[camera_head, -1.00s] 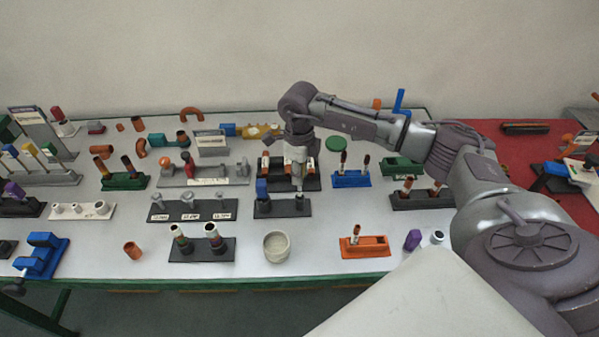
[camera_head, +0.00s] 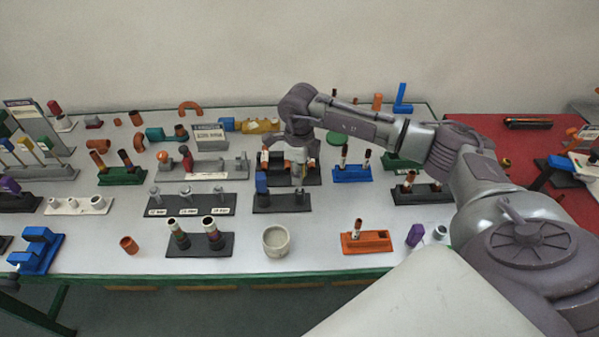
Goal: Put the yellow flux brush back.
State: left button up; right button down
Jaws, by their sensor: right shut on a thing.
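A yellow-topped stick (camera_head: 24,142), which looks like the yellow flux brush, stands between a blue-topped one and a green-topped one in the long grey rack (camera_head: 55,174) at the far left. My right gripper (camera_head: 299,170) points down over the dark holder (camera_head: 312,178) in the middle of the table, far to the right of that rack. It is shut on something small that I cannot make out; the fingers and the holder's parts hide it. My left gripper is not in view.
A pale cup (camera_head: 276,241) stands near the front edge. Bare table lies around the cup.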

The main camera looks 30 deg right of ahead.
jog(key=shift+f+b, duration=1.05)
jog(key=shift+f, duration=0.35)
jog(key=c, duration=0.9)
grip_release()
jog(key=shift+r, duration=0.1)
